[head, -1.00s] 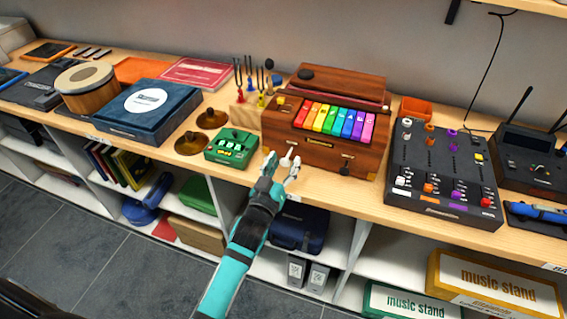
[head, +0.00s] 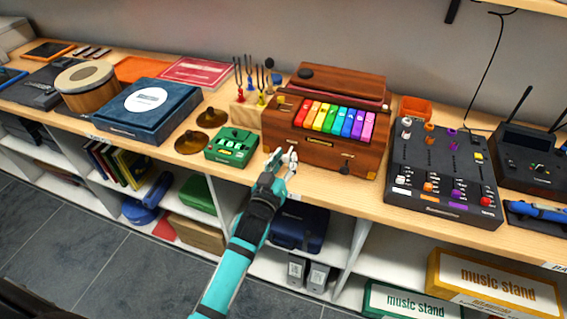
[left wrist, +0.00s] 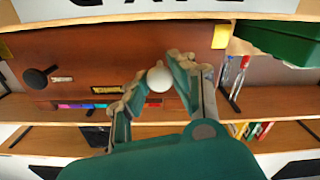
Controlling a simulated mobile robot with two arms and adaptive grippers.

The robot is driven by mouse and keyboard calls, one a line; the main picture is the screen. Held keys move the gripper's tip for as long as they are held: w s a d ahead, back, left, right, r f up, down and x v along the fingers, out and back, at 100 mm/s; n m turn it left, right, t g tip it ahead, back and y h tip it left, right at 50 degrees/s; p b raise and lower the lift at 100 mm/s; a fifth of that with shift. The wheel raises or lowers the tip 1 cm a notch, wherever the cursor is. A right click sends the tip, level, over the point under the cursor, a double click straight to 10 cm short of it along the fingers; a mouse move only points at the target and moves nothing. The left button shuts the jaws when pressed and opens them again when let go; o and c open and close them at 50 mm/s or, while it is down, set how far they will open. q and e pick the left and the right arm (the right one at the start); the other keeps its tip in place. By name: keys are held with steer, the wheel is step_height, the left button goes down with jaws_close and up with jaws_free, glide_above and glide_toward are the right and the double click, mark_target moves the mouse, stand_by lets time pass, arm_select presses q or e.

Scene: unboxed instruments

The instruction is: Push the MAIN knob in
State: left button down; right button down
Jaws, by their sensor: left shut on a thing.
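A wooden instrument box (head: 365,163) with rainbow keys (head: 335,118) stands at the middle of the bench; its front fills much of the left wrist view (left wrist: 90,60). A round white knob (left wrist: 158,78) on that front sits between the fingertips of my left gripper (head: 283,155), which is shut on it. The knob is hidden by the fingers in the head view. A black knob (head: 345,169) sits farther right on the same front; it also shows in the left wrist view (left wrist: 36,78). I cannot read a MAIN label. My right gripper is not in view.
A black mixer (head: 440,170) stands to the right. The bench's front edge is just below my gripper, with shelves underneath.

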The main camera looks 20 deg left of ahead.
arm_select(q)
steer(key=shift+w, duration=0.65)
steer(key=c, duration=1.1)
jaws_free()
steer(key=shift+o, duration=0.2)
steer(key=s, duration=1.2)
steer(key=shift+a, duration=0.2)
steer(key=shift+f, duration=0.1)
